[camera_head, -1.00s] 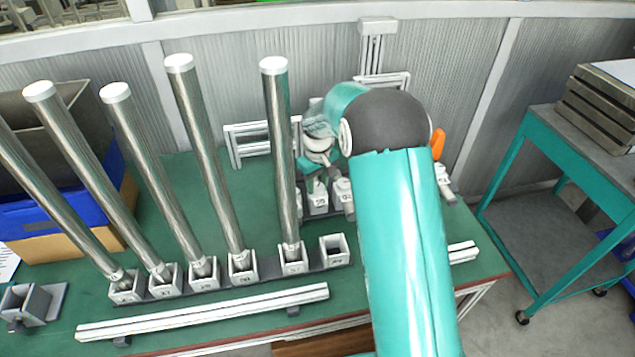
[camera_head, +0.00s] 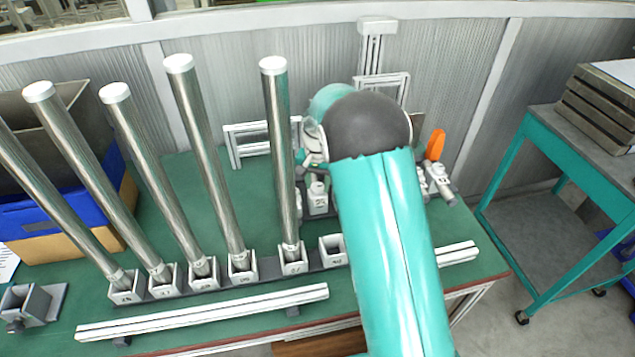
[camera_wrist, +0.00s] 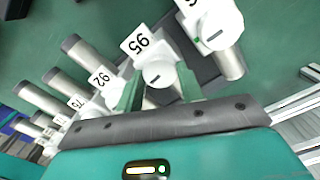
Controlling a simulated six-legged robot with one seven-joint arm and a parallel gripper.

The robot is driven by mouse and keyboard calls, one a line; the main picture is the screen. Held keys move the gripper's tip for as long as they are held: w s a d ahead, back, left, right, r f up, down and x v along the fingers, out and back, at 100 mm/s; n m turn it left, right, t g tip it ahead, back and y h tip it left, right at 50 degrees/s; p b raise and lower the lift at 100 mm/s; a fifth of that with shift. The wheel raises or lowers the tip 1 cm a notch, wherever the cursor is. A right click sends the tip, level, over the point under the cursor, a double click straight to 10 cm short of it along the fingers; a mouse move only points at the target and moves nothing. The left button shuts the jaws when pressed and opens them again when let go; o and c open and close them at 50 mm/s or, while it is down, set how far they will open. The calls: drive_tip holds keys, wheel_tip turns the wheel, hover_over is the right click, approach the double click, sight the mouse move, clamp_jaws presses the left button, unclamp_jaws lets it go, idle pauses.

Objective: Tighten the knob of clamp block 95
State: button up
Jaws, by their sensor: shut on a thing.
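Clamp block 95 (camera_wrist: 138,43) shows in the wrist view as a white block with its number upside down. Its round white knob (camera_wrist: 157,73) faces the camera and has a dark slot mark. My gripper (camera_wrist: 159,84) has its two green fingers on either side of this knob and is shut on it. In the head view my own arm hides the gripper and block 95.
Block 92 (camera_wrist: 101,79) stands left of 95, and another clamp block with a white knob (camera_wrist: 214,31) stands right. Tall steel tubes (camera_head: 280,150) stand in a front row of blocks, left of my arm. A white rail (camera_head: 205,315) lies before them.

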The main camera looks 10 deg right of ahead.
sight(318, 187)
drive_tip(key=shift+m, duration=0.6)
drive_tip(key=o, duration=1)
drive_tip(key=shift+r, duration=0.15)
wheel_tip(318, 187, up, 14)
drive_tip(key=shift+f, duration=0.25)
